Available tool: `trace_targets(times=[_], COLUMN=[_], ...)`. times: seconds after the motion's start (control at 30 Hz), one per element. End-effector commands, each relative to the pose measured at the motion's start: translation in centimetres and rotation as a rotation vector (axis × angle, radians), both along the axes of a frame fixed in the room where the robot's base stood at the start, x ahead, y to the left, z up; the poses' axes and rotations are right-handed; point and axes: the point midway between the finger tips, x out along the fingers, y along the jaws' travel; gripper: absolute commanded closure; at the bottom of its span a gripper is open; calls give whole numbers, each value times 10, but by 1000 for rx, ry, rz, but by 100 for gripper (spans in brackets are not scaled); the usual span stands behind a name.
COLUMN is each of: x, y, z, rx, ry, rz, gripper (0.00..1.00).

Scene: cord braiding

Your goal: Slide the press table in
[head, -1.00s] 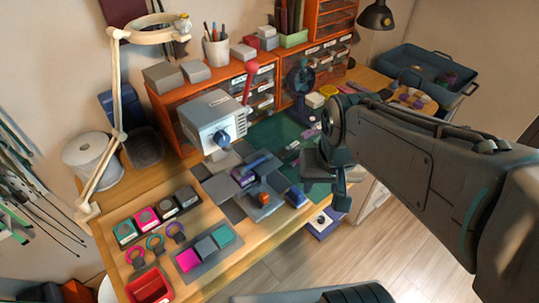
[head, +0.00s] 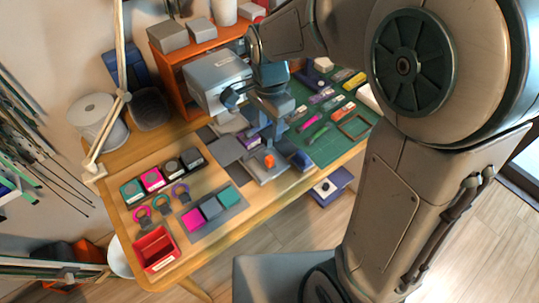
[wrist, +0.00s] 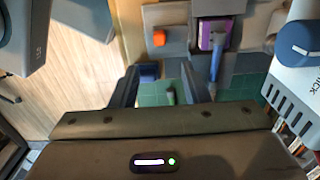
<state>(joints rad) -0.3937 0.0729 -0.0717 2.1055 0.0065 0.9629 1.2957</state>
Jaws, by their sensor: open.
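The press table is a flat grey plate (head: 262,176) with an orange knob (head: 269,160) near its front. It lies on the wooden bench in front of the grey press (head: 215,85). In the wrist view the orange knob (wrist: 159,37) stands just beyond my fingertips, on the grey plate (wrist: 165,14). My gripper (wrist: 160,78) is open with nothing between its fingers. In the head view it points down above the bench, behind the knob, and hides part of the plate. The press's blue knob (wrist: 300,40) shows at the right of the wrist view.
A purple-labelled block (wrist: 212,35) and a blue handle (wrist: 216,65) are beside the plate. A green mat (head: 330,135) with several small tools lies to the right. Left are several coloured blocks (head: 152,178) and a red tray (head: 155,248).

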Motion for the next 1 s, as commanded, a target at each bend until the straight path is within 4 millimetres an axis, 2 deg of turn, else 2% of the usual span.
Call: trace_targets(times=[0.17,0.6,0.8,1.0], x=[-1,-1,-1,-1], y=[0,-1,0,0], z=[-24,-105,-126,-134], rx=[-2,-2,-1,-1], ry=[6,5,2,1], rz=[-2,0,0,0], gripper=[58,58,58,58])
